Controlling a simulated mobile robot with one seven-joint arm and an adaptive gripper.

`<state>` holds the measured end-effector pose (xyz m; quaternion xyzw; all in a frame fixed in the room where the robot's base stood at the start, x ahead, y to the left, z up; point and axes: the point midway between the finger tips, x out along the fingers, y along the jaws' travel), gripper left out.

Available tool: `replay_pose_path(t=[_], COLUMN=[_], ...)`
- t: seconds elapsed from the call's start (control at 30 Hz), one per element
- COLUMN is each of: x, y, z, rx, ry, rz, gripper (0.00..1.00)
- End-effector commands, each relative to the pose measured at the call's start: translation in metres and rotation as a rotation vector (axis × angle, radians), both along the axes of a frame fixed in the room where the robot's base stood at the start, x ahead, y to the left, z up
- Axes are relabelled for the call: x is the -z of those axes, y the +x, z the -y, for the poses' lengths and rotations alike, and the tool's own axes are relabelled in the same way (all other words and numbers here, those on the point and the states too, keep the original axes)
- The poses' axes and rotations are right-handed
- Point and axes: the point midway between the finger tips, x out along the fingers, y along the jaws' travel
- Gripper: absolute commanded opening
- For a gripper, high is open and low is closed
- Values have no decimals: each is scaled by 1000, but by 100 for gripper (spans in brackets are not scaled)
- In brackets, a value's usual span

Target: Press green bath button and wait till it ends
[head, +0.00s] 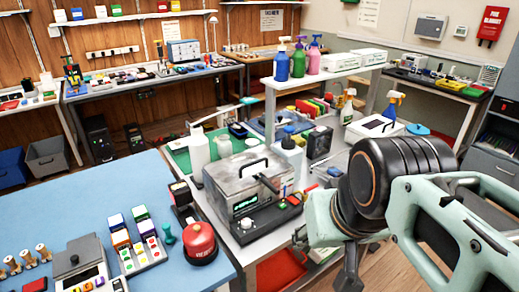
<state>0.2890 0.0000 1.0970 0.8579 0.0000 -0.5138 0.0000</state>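The bath (248,186) is a grey metal box with a black-handled lid, on the white bench in the middle. Its front has a lit green display. A small green button (282,205) shows on the dark panel at its right front corner, with a red part beside it. A pale knob sits on the front left of that panel. My gripper (318,228) is just right of the bath, apart from the green button in the picture. Its fingers are partly hidden by its own body, so its opening is unclear.
A white bottle (200,150) stands behind the bath at left. A red dome-shaped item (200,243) sits on the blue table (100,190) at front left. A raised shelf (325,76) with spray bottles stands behind. A white case (374,128) is at back right.

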Motion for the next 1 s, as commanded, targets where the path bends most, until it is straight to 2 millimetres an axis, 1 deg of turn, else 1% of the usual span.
replay_pose_path(t=[0.03,0.33,1.0], x=[0,0,0], y=[0,0,0], z=[0,0,0], rx=[0,0,0], ry=[0,0,0], rz=[0,0,0], gripper=[33,0,0])
